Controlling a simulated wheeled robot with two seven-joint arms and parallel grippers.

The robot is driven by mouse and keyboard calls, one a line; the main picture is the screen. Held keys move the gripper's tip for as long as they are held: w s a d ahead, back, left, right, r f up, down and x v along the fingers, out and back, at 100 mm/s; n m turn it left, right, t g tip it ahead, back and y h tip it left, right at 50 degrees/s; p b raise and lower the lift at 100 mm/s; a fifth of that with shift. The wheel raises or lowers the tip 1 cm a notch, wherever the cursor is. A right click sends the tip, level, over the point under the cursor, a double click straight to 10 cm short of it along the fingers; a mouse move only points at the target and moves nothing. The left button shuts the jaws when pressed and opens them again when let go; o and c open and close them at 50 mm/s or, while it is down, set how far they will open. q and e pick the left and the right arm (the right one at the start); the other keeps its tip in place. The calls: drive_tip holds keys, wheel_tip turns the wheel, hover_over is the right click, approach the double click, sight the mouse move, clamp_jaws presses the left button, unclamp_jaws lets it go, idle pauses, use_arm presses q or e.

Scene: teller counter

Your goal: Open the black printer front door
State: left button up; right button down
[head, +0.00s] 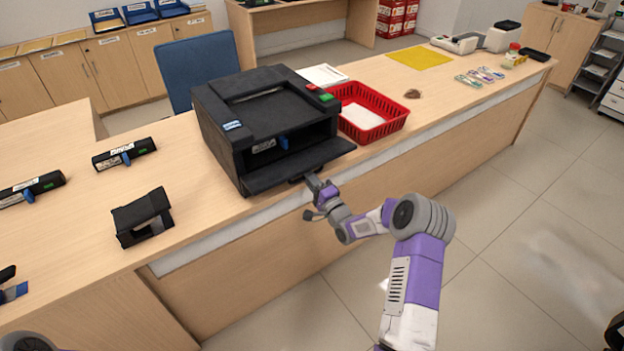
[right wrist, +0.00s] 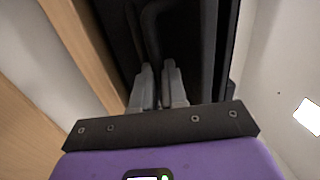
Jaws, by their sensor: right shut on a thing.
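The black printer (head: 265,95) stands on the counter in the head view. Its front door (head: 290,167) is folded down and sticks out toward the counter's front edge, showing a dark opening with a blue tab inside. My right gripper (head: 311,183) is at the door's outer edge, shut on the door's handle. In the right wrist view the black door (right wrist: 190,35) fills the middle, and the two grey fingers of my right gripper (right wrist: 158,82) are close together against it; the gripped part is dark and hard to make out.
A red basket (head: 385,103) with white paper stands right of the printer. A black device (head: 143,217) and toner cartridges (head: 124,153) lie to the left. A blue chair (head: 200,68) is behind the counter (head: 230,225). Open floor lies in front, at right.

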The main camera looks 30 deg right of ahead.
drive_tip(key=shift+w+r, duration=0.1)
drive_tip(key=shift+r, duration=0.3)
drive_tip(key=c, duration=1.5)
unclamp_jaws()
drive_tip(key=o, duration=0.3)
drive_tip(key=shift+w+f, duration=0.1)
drive_tip(key=shift+f, duration=0.05)
drive_tip(key=shift+o, duration=0.2)
drive_tip(key=p+v, duration=0.2)
drive_tip(key=v, duration=0.5)
drive_tip(key=shift+s, duration=0.35)
drive_tip(key=shift+f, duration=0.1)
